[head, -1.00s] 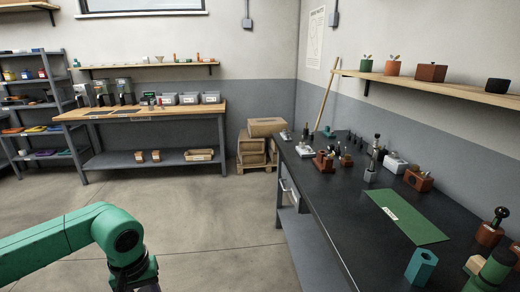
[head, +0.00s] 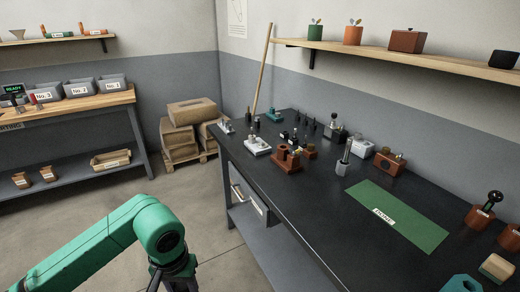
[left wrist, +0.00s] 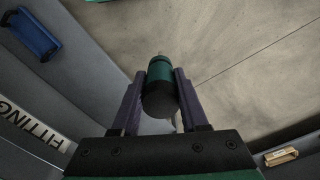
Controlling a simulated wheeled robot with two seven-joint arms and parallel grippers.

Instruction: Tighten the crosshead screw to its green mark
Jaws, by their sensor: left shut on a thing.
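My left gripper (left wrist: 158,95) is shut on a cylindrical tool handle (left wrist: 160,75) with a teal band and a dark rounded end, seen in the left wrist view. It is held between the two purple fingers above the floor. The tool's far end is mostly hidden, so I cannot tell its tip. In the head view only my left arm shows at the bottom, and its gripper is out of frame. I cannot make out the crosshead screw or its green mark among the small fixtures on the black bench (head: 265,205). My right gripper is in neither view.
The bench holds a brown block fixture (head: 287,160), a grey stand (head: 342,168), a green mat (head: 400,214) and a teal block (head: 463,284). A wooden shelf (head: 400,68) hangs above. Boxes on a pallet (head: 185,130) stand at the far corner. The floor left of the bench is clear.

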